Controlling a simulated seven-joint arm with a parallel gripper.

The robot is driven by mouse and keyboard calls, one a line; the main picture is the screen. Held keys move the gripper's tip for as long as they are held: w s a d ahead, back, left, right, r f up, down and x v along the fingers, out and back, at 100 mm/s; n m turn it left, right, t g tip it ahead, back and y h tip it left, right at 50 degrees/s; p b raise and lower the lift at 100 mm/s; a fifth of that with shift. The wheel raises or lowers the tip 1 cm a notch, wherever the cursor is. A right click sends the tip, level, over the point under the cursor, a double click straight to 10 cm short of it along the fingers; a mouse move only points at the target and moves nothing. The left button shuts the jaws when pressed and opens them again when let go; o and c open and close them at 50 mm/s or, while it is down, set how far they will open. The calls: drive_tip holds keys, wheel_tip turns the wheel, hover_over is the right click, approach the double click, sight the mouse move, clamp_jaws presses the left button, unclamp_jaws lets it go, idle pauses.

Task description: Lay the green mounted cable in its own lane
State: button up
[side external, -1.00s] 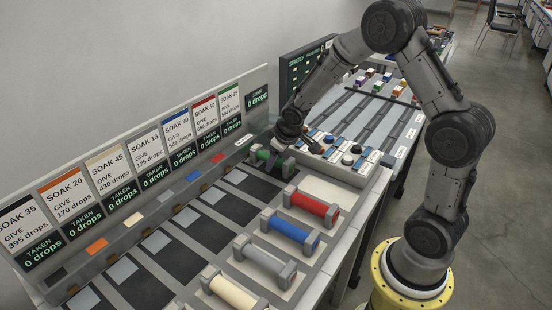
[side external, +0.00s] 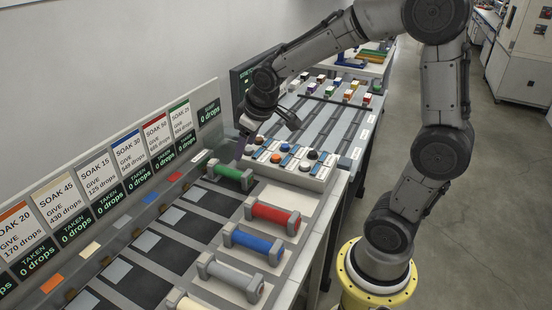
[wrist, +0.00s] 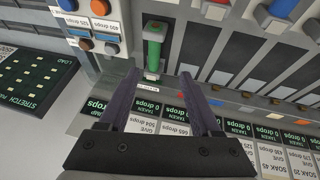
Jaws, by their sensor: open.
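The green mounted cable (side external: 230,176), a green cylinder between grey end blocks, lies flat at the wall side of the endmost lane, beside the button panel. It appears to rest over that lane's dark slab (side external: 263,188); the exact seating cannot be told. In the wrist view the green cable (wrist: 154,48) is upright in the picture, beyond my fingertips. My gripper (wrist: 158,80) is open and empty, its fingers apart from the cable. In the side view my gripper (side external: 243,147) is above and behind the cable, near the sign wall, with its fingers partly hidden.
Red (side external: 272,216), blue (side external: 253,244) and grey (side external: 231,278) mounted cables lie at the front of neighbouring lanes. The button panel (side external: 300,160) stands close by on the right. The sign wall (side external: 130,150) runs along the back. The front pale pad (side external: 284,196) is bare.

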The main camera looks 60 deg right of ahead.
drive_tip(key=s+a+r+y, duration=0.1)
drive_tip(key=s+a, duration=0.3)
drive_tip(key=s, duration=0.6)
drive_tip(key=s+a+r+t+y, duration=0.1)
drive_tip(key=s+a+r, duration=0.3)
drive_tip(key=s, duration=0.5)
drive_tip(key=shift+s+a, duration=0.2)
drive_tip(key=shift+s, duration=0.2)
